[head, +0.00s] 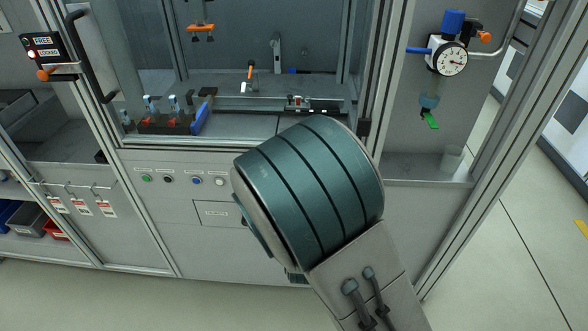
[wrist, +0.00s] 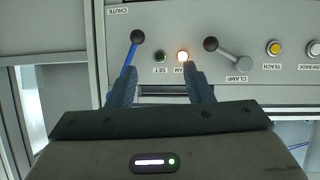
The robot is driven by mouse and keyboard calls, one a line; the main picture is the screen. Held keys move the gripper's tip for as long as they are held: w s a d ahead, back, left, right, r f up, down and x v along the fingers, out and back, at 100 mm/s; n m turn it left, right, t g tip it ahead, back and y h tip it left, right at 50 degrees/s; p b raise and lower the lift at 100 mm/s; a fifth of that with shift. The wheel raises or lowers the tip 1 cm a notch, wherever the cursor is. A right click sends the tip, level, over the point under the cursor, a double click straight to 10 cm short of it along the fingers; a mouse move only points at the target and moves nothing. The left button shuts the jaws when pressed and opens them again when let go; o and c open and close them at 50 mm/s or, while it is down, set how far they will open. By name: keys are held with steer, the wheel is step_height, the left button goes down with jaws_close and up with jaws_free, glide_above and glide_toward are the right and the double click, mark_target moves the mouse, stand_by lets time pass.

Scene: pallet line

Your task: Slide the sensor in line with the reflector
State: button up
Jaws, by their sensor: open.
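My gripper (wrist: 158,76) is open and empty in the wrist view, its two dark fingers apart in front of a grey control panel (wrist: 255,82). In the head view my arm hides the gripper. A small device (head: 297,101) sits on a rail inside the glazed cabinet; I cannot tell whether it is the sensor. I cannot pick out the reflector for certain.
The blue CHUTE lever (wrist: 129,66) is near the left finger. The CLAMP lever (wrist: 228,54) and yellow TEACH button (wrist: 274,48) lie to the right. The cabinet has a handle (head: 92,55), a FREE/LOCKED sign (head: 42,47) and a dial gauge (head: 450,59).

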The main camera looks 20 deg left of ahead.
steer(key=s+a+r+n+t+y+p, duration=0.1)
steer(key=s+a+r+n+t+y, duration=0.15)
steer(key=a+r+t, duration=0.2)
steer(key=p+x, duration=0.1)
steer(key=x, duration=1.2)
steer(key=shift+a+n+p, duration=0.35)
steer(key=shift+a+p, duration=0.05)
steer(key=shift+s+t, duration=0.15)
steer(key=shift+t, duration=0.1)
jaws_close()
steer(key=shift+f, duration=0.1)
